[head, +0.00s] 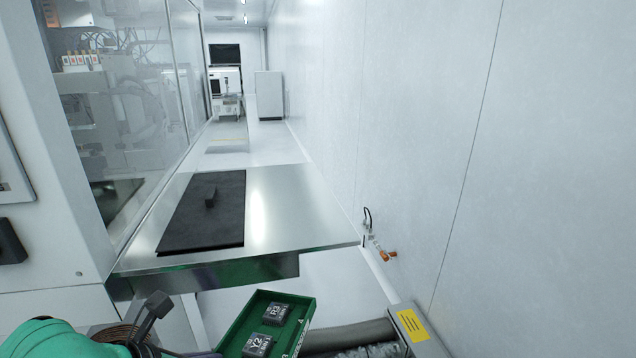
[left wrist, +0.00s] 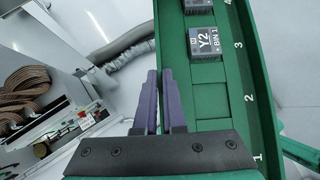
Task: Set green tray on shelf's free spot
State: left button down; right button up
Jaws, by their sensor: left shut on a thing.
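The green tray (head: 293,300) is at the bottom of the head view, in front of and below the steel shelf (head: 290,215). It holds black chips marked R3 (head: 276,314) and Y2 (head: 257,345); numbers run along one rim. In the left wrist view, the tray (left wrist: 212,105) has an empty pocket near my side. My left gripper (left wrist: 160,75) is shut on the tray's side wall, one purple finger on each side. In the head view the fingers are hidden or out of frame. My right gripper is not in view.
A glass-fronted machine (head: 120,110) stands left, a white wall (head: 420,130) right. A grey hose (head: 345,338) and yellow-labelled box (head: 413,325) are low at right.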

aim_at(295, 193)
jog(key=i+l+z, duration=0.1)
jog(key=l, duration=0.4)
jog(key=i+l+z, duration=0.1)
jog(key=l, duration=0.4)
jog(key=i+l+z, duration=0.1)
jog(key=l, duration=0.4)
